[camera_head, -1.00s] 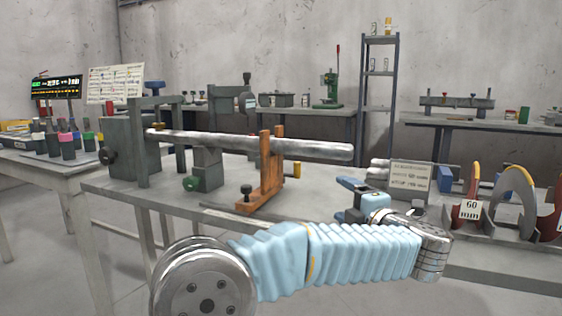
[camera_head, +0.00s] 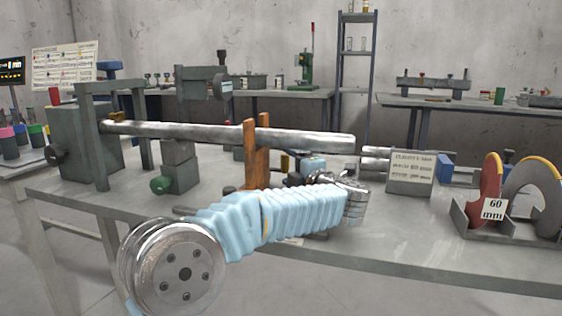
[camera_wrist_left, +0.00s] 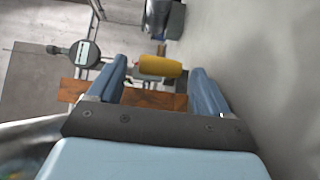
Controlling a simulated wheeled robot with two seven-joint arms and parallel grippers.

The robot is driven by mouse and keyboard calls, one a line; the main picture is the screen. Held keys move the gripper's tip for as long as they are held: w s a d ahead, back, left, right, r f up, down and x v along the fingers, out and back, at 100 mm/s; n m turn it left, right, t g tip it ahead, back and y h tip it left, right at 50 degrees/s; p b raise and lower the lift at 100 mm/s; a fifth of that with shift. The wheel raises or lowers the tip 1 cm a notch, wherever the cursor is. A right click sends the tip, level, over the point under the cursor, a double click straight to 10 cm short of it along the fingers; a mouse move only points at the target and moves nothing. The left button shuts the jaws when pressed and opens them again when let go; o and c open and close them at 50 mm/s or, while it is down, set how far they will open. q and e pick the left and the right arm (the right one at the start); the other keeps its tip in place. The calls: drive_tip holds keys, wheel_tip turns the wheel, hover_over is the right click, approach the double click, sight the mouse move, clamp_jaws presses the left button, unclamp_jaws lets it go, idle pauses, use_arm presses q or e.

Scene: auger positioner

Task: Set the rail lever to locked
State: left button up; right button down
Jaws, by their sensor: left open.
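A yellow lever handle (camera_wrist_left: 163,67), which looks like the rail lever, lies in the gap between my left gripper's fingertips in the left wrist view. The lever's base and any lock marking are not clear. My right gripper is not in view.
A long metal tube (camera_head: 220,133) runs above the bench, past the orange stand. A dial gauge (camera_wrist_left: 84,53) is left of the fingers in the wrist view. A labelled block (camera_head: 410,172) and a rack with a 60 mm tag (camera_head: 493,210) stand to the right.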

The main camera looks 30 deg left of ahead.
sight(287, 165)
use_arm(q)
drive_tip(key=x, duration=0.5)
drive_tip(key=shift+a, duration=0.1)
drive_tip(key=shift+c, duration=0.2)
